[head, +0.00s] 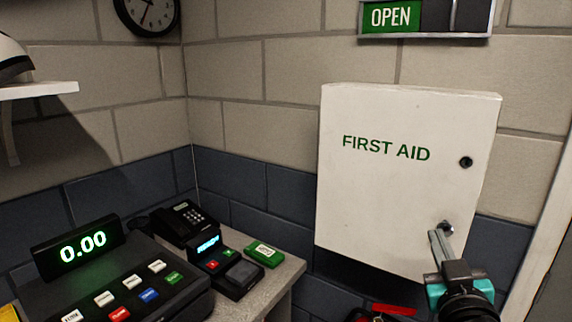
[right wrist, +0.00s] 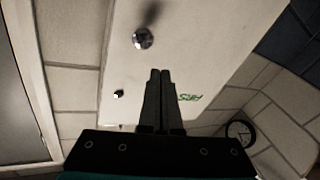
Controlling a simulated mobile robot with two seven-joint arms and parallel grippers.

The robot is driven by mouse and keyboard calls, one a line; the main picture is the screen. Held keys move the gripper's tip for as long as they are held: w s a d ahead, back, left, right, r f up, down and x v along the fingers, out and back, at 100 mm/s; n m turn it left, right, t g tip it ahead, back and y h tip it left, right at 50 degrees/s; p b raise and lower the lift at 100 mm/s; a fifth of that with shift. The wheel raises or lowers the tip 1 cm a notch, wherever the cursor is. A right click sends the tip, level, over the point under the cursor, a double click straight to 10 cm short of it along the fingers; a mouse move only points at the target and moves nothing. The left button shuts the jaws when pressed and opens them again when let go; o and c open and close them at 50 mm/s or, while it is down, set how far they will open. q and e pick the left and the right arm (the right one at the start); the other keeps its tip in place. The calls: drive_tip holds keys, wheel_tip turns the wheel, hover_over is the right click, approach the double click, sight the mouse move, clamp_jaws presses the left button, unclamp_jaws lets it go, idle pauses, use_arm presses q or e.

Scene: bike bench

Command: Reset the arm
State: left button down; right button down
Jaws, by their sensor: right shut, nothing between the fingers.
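My right gripper (head: 437,236) is at the lower right in the head view, in front of a white first aid cabinet (head: 385,195). Its two fingers are together with nothing between them, as the right wrist view (right wrist: 160,73) also shows. The tips appear just beside a round metal knob (head: 447,227) low on the cabinet door; the knob shows beyond the tips in the right wrist view (right wrist: 143,38). I cannot tell whether they touch. The door looks closed. My left gripper is not in view.
A counter (head: 285,280) at the lower left holds a cash register (head: 125,285) reading 0.00, a card terminal (head: 229,267), a black phone (head: 185,222) and a green box (head: 264,254). Something red (head: 395,310) lies below the cabinet. A white shelf (head: 35,89) projects at upper left.

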drive_tip(key=s+a+f+g, duration=0.1)
drive_tip(key=s+f+g, duration=0.45)
drive_tip(key=f, duration=0.75)
drive_tip(key=s+a+f+g+y, duration=0.1)
drive_tip(key=s+a+f+g, duration=0.2)
drive_tip(key=s+f, duration=0.3)
drive_tip(key=s+a+f+n+g+y, duration=0.1)
drive_tip(key=s+a+f+g+y, duration=0.2)
drive_tip(key=s, duration=0.5)
drive_tip(key=s+a+f+g, duration=0.3)
drive_tip(key=s+f+g, duration=0.1)
drive_tip(key=s+f, duration=0.2)
wheel_tip(320, 180, down, 28)
drive_tip(key=s+b, duration=0.3)
drive_tip(key=b, duration=0.2)
drive_tip(key=s+d+f+g+b, duration=0.2)
drive_tip(key=s+d+f+b, duration=0.1)
drive_tip(key=s+f, duration=1.1)
wheel_tip(320, 180, down, 3)
drive_tip(key=shift+s+r+n+b, duration=0.1)
drive_tip(key=shift+s+n+b, duration=0.2)
drive_tip(key=shift+b, duration=0.6)
